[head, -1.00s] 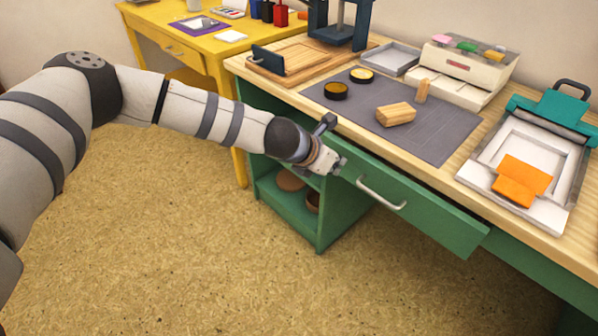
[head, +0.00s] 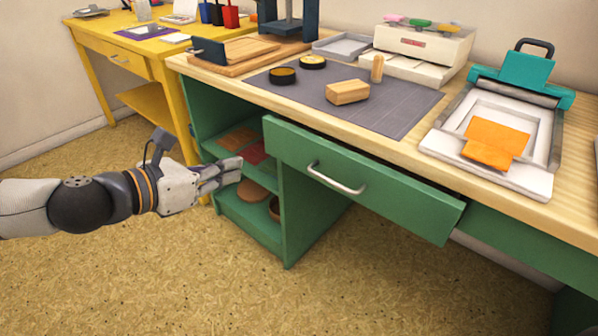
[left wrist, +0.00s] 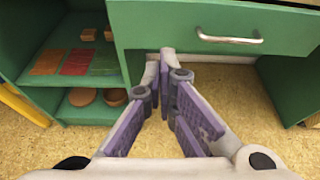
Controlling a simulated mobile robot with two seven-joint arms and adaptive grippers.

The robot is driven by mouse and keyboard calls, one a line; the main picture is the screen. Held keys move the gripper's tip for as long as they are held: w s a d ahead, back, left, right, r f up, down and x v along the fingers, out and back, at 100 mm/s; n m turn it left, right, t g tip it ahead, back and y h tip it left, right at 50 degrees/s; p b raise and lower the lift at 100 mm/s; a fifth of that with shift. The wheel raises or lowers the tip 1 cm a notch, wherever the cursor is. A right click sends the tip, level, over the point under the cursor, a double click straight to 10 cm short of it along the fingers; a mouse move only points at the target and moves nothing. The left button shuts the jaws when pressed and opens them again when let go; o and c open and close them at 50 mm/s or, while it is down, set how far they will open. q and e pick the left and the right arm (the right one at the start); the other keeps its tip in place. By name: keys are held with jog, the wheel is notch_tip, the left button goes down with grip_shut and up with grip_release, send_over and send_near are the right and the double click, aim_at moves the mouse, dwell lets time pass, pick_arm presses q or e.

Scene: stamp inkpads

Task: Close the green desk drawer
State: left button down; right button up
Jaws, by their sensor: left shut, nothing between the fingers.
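The green desk drawer (head: 400,200) is under the wooden desktop, with a silver bar handle (head: 336,179). Its front stands a little out from the desk frame; the depth of the gap is hard to tell. The drawer front (left wrist: 165,25) and handle (left wrist: 230,40) also show in the left wrist view. My left gripper (head: 238,170) is shut and empty, left of the drawer, in front of the open shelves, apart from the handle. In the left wrist view its fingertips (left wrist: 166,58) meet below the drawer front. My right gripper is not in view.
Green shelves (head: 240,215) left of the drawer hold coloured sheets and round brown pots. The desktop carries a grey mat (head: 395,118), inkpads, a wooden block and a teal press (head: 515,70). A yellow desk (head: 90,40) stands behind left. The floor in front is clear.

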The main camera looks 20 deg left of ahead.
pick_arm(q)
send_near(289, 142)
jog(key=shift+t, duration=0.3)
jog(key=x, duration=0.6)
jog(key=shift+f+p, duration=0.25)
jog(key=shift+p, duration=0.1)
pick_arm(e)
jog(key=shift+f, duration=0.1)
